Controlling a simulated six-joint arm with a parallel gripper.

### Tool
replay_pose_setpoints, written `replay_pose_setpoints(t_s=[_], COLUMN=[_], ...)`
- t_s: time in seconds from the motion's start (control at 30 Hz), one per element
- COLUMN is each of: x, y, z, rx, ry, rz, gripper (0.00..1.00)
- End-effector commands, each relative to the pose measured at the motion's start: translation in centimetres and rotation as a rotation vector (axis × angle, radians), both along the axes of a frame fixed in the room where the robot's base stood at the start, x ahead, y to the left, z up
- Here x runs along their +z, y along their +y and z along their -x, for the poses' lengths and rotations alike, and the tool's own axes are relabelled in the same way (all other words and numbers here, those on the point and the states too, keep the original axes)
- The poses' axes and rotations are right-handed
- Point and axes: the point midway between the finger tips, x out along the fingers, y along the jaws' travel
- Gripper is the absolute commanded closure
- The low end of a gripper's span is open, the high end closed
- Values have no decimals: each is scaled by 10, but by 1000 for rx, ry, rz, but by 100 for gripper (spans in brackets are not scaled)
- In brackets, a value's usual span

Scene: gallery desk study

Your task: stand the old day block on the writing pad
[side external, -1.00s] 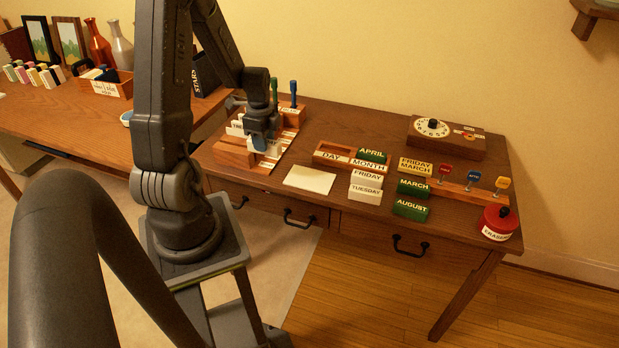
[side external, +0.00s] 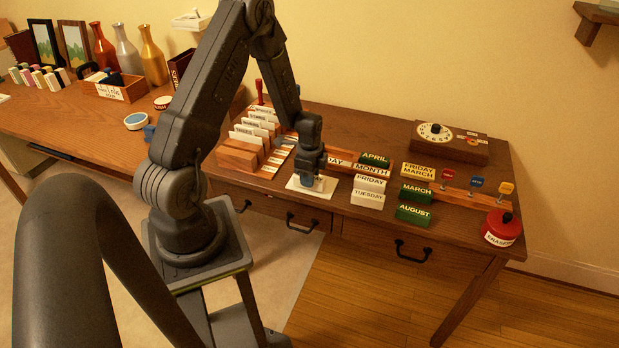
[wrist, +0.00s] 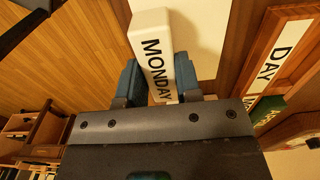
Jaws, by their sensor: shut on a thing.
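The day block, white with MONDAY in black (wrist: 153,48), is between the blue fingers of my gripper (wrist: 158,80) in the wrist view. My gripper (side external: 314,184) is shut on it, pointing down over the cream writing pad (side external: 297,190) in the side view. The gripper mostly hides the block there, so I cannot tell whether it touches the pad. The wooden calendar holder stands just behind and right of the gripper; its DAY label (wrist: 285,50) shows in the wrist view, and its MONTH label (side external: 371,170) in the side view. A green APRIL block (side external: 375,159) stands in it.
White FRIDAY (side external: 370,182) and TUESDAY (side external: 367,198) blocks stand right of the pad. Green MARCH (side external: 415,192) and AUGUST (side external: 413,213) blocks are farther right, near a red eraser pot (side external: 502,229). A card rack (side external: 240,155) stands left of the pad.

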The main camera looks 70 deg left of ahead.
Motion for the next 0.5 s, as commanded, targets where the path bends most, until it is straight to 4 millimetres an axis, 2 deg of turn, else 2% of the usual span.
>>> replay_pose_setpoints(t_s=[0.1,0.47,0.5], x=[-7,-11,-10], y=[0,1,1], z=[0,0,0], rx=[0,0,0], ry=[-1,-1,-1], rz=[-1,-1,-1], gripper=[93,93,65])
